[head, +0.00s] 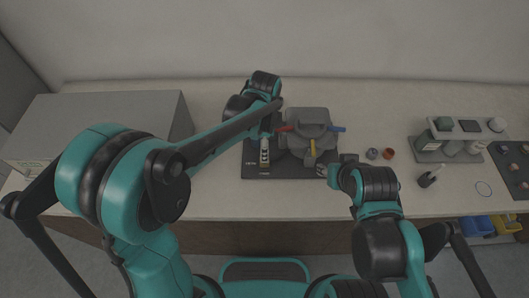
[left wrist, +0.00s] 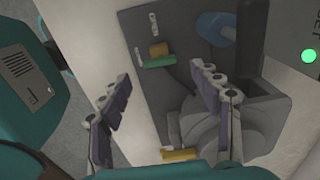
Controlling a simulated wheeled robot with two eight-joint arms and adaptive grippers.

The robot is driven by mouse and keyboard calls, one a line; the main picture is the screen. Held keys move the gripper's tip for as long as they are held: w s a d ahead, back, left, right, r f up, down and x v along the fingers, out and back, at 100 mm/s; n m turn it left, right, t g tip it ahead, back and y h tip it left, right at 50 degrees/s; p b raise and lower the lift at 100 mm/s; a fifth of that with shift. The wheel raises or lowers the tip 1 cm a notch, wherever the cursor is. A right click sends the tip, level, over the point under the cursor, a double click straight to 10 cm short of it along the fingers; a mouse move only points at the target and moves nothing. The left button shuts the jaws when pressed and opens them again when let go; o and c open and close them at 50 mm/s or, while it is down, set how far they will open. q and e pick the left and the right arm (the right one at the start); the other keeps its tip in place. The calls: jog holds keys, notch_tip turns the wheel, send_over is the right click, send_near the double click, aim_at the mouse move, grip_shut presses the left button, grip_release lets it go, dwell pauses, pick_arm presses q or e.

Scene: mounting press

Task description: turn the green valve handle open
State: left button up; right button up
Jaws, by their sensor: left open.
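The green valve handle (left wrist: 160,61) shows in the left wrist view as a short green bar on the dark base plate (left wrist: 140,30), beside a small orange-brown cylinder (left wrist: 158,49). My left gripper (left wrist: 162,74) is open, its two fingers spread on either side of the picture with the green bar beyond and between their tips. I cannot tell how close they are. In the head view my left gripper (head: 271,124) is over the left part of the grey press (head: 310,122) and the green handle is not clearly visible. My right gripper (head: 326,171) is at the press's front right; its jaws are too small to read.
The press carries a red handle (head: 285,129), a blue handle (head: 338,129) and a yellow handle (head: 313,147). A large grey box (head: 110,120) stands left. Bare bench lies behind the press.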

pick_arm(q)
notch_tip(320, 180, down, 4)
jog(key=shift+f+b, duration=0.2)
jog(key=shift+b, duration=0.35)
jog(key=c, duration=1.2)
jog(key=shift+o, duration=0.2)
